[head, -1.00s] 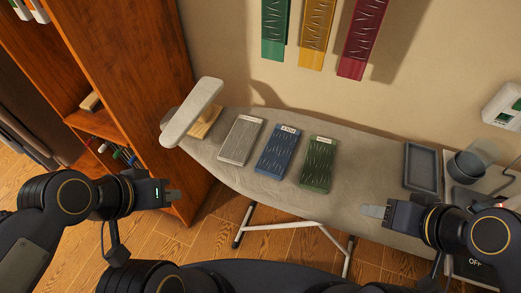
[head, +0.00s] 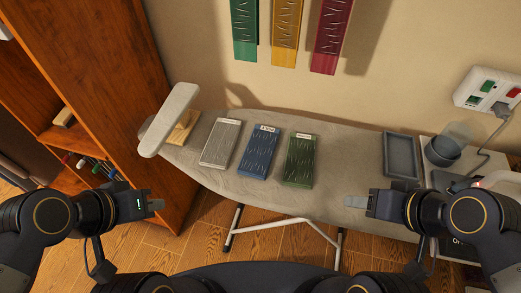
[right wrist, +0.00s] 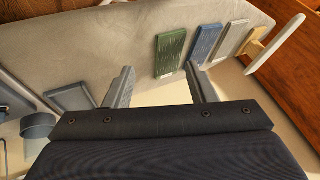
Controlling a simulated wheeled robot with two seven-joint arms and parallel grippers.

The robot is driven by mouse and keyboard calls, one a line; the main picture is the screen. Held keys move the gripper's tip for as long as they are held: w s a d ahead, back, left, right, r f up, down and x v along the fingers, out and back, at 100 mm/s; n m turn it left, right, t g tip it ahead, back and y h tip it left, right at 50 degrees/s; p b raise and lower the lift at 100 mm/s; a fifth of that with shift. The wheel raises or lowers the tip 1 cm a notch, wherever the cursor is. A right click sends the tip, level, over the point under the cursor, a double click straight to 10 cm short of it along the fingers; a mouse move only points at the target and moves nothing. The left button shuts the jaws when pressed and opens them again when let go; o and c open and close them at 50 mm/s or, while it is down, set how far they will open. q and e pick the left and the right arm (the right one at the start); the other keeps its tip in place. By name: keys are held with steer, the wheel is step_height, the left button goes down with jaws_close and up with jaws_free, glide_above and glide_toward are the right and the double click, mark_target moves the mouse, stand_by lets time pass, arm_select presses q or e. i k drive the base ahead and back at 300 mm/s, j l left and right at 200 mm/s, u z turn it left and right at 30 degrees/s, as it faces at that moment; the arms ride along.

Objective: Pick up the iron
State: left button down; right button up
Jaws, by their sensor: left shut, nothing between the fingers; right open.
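What may be the iron is a pale shape (head: 502,181) with a reddish part at the right edge of the head view. A cord runs down towards it from the wall socket, and my right arm and the picture edge hide much of it. I cannot make out an iron in the right wrist view. My right gripper (head: 355,201) is open and empty near the front edge of the ironing board, left of that shape; it also shows in the right wrist view (right wrist: 162,87). My left gripper (head: 156,205) is shut and empty, in front of the wooden shelf.
The grey ironing board (head: 345,160) bears a grey slab (head: 221,142), a blue slab (head: 259,152) and a green slab (head: 299,160). A small sleeve board (head: 170,120) stands at its left end. A grey tray (head: 401,157) and dark cup (head: 442,150) are at right.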

mark_target(498, 187)
steer(key=z, duration=2.15)
steer(key=i+l+u, duration=0.2)
steer(key=u, duration=0.25)
steer(key=i+l+u, duration=0.15)
steer(key=l+u, duration=0.3)
steer(key=i+l+u, duration=0.15)
steer(key=l+u, duration=0.2)
steer(key=u, duration=0.15)
